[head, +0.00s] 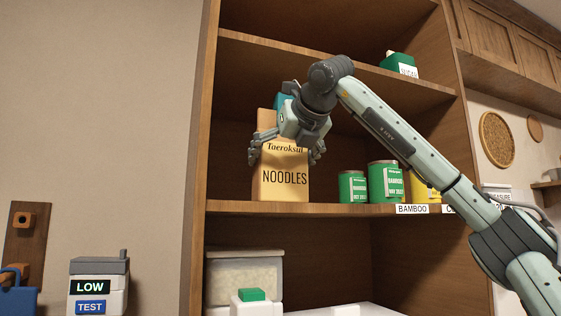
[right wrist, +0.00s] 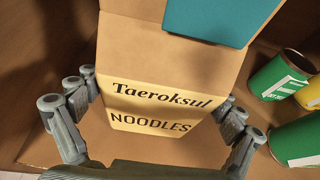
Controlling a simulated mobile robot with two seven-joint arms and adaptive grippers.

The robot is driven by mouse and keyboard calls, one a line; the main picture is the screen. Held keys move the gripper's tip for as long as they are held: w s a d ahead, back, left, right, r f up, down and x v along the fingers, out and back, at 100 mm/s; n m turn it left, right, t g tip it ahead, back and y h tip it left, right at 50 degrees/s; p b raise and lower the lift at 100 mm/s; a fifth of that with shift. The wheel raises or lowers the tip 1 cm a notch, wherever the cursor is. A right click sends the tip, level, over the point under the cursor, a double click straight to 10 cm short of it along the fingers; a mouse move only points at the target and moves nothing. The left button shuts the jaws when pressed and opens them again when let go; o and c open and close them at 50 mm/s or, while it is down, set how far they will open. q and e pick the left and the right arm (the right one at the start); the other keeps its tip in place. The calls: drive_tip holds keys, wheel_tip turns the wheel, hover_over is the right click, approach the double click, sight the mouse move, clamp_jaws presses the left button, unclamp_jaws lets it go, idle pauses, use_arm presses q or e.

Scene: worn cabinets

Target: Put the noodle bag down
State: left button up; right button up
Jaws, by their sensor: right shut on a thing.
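The noodle bag (head: 284,182) is a tan paper package with a yellow label reading "Taeroksul NOODLES". It stands upright at the left of the middle shelf (head: 340,209), its bottom at or very near the shelf board. My right gripper (head: 287,153) reaches in from the right and is shut on the bag's sides. In the right wrist view the bag (right wrist: 155,85) sits between the fingers, with a teal patch on its upper part. Whether the bag's bottom touches the board is hard to tell. My left gripper is not in view.
Green bamboo cans (head: 385,182) stand right of the bag, with a yellow can (head: 424,188) beyond them. A "BAMBOO" label (head: 411,210) is on the shelf edge. The cabinet's left side panel (head: 200,150) is close to the bag. A clear container (head: 243,277) stands below.

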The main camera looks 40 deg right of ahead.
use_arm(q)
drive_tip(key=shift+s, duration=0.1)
use_arm(e)
drive_tip(key=o, duration=1.1)
drive_tip(key=shift+f, duration=0.1)
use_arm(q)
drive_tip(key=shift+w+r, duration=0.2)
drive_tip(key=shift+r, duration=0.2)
use_arm(e)
drive_tip(key=shift+s+r, duration=0.25)
drive_tip(key=shift+s, duration=0.1)
use_arm(q)
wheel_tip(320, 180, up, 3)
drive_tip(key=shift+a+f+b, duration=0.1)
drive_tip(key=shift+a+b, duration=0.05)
drive_tip(key=shift+b, duration=0.6)
use_arm(e)
drive_tip(key=v, duration=1.1)
drive_tip(key=shift+s+a, duration=0.1)
drive_tip(key=shift+s, duration=0.1)
